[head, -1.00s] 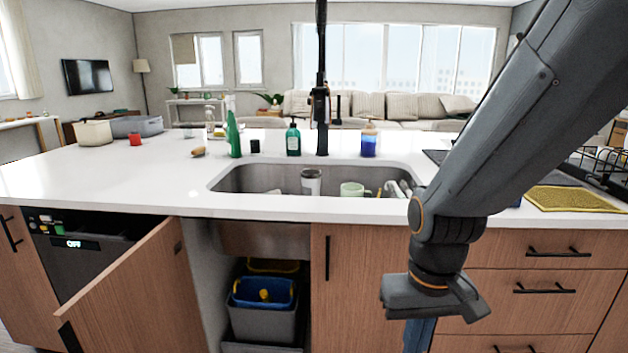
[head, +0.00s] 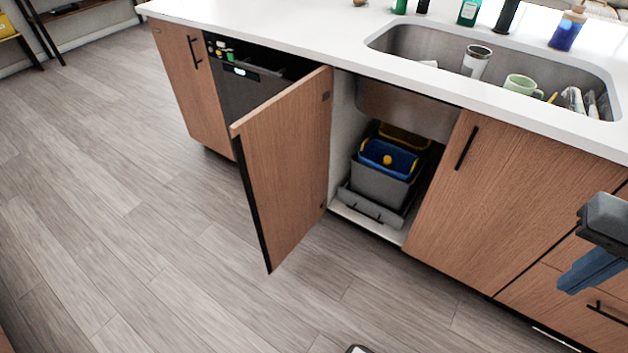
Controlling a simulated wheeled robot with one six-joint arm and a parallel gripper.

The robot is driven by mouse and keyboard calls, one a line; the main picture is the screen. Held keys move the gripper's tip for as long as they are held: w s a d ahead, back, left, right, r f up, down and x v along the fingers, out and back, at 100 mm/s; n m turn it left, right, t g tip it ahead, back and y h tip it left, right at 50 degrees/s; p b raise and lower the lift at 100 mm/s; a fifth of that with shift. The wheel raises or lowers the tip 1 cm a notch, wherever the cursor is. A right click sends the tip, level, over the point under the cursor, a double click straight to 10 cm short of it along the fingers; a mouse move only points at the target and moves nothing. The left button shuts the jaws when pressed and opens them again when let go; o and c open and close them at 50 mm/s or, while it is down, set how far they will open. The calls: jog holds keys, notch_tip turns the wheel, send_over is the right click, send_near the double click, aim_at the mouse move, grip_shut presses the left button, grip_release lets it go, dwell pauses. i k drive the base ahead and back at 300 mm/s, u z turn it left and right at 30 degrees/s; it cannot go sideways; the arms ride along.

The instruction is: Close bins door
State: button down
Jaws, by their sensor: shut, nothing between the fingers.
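The bins door (head: 287,160) is a wooden cabinet door under the counter, left of center in the head view. It is swung wide open toward the left, with a dark handle strip (head: 250,205) along its outer edge. Behind the opening sit the bins (head: 382,185), grey with a blue bucket and a yellow-rimmed one further back, on a grey pull-out base. My gripper (head: 578,280) is at the right edge, in front of the drawers and far right of the door. Its blue fingers are shut and empty. Most of my arm is out of view.
The dishwasher (head: 245,85) left of the door shows a dark control panel and stands slightly open. A closed cabinet door (head: 480,190) is right of the bins. The sink (head: 425,50) holds a cup and mug. Wide wooden floor (head: 150,230) lies clear.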

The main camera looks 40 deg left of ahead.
aim_at(281, 147)
jog(key=z, duration=2.9)
jog(key=k, duration=2.85)
jog(key=u, duration=2.45)
